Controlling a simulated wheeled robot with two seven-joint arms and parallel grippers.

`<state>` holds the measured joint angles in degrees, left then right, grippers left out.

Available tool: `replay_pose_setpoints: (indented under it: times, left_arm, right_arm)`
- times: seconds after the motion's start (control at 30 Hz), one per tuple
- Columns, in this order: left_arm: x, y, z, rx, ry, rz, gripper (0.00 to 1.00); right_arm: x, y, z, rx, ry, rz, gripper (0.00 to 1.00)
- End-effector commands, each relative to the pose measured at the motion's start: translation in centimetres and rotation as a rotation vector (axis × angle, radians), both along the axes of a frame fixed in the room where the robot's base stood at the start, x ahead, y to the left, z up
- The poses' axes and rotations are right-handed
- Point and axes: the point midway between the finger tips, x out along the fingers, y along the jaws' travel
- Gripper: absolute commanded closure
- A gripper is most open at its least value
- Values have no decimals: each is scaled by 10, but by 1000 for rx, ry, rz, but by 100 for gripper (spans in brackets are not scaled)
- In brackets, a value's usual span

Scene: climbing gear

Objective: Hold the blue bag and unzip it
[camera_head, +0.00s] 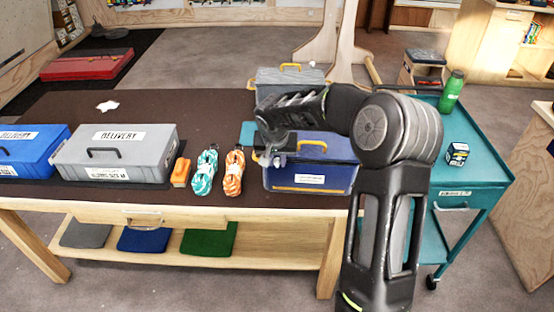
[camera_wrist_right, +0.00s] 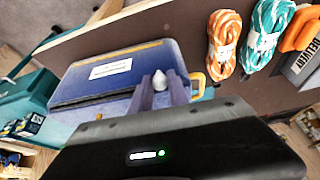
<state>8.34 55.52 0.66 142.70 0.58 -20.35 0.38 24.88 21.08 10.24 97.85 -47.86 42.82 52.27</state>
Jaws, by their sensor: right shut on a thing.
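The blue bag (camera_head: 340,177) stands on the brown table, with a yellow handle on top and a white label on its front. It also shows in the right wrist view (camera_wrist_right: 95,88). My right gripper (camera_head: 278,158) is at the bag's upper left front corner. In the right wrist view its fingers (camera_wrist_right: 160,82) are closed around a small pale piece, which looks like the zip pull. My arm and gripper hide part of the bag's top, so how far the zip is open cannot be seen. My left gripper is not in view.
Left of the bag lie an orange rope (camera_head: 234,172), a teal rope (camera_head: 205,172) and an orange item (camera_head: 181,172). A grey delivery case (camera_head: 120,150) and a blue case (camera_head: 35,150) stand further left. A grey case (camera_head: 270,76) is behind; a teal cart (camera_head: 470,150) is right.

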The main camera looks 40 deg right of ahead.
Motion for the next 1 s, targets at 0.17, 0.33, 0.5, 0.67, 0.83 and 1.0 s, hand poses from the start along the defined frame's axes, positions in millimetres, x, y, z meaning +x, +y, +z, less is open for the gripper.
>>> replay_pose_setpoints:
  times: [0.17,0.33,0.5,0.67,0.83,1.0]
  left_arm:
    - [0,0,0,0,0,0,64]
    - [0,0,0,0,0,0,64]
    - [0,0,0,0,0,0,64]
    - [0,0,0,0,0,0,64]
    - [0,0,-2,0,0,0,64]
    - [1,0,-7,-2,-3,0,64]
  right_arm:
    - [0,0,0,0,0,0,100]
    - [0,0,0,0,0,0,66]
    - [0,0,0,0,0,0,54]
    - [0,0,0,0,0,0,54]
    - [-1,1,4,-1,-2,0,54]
    - [-7,6,22,-1,-3,-1,54]
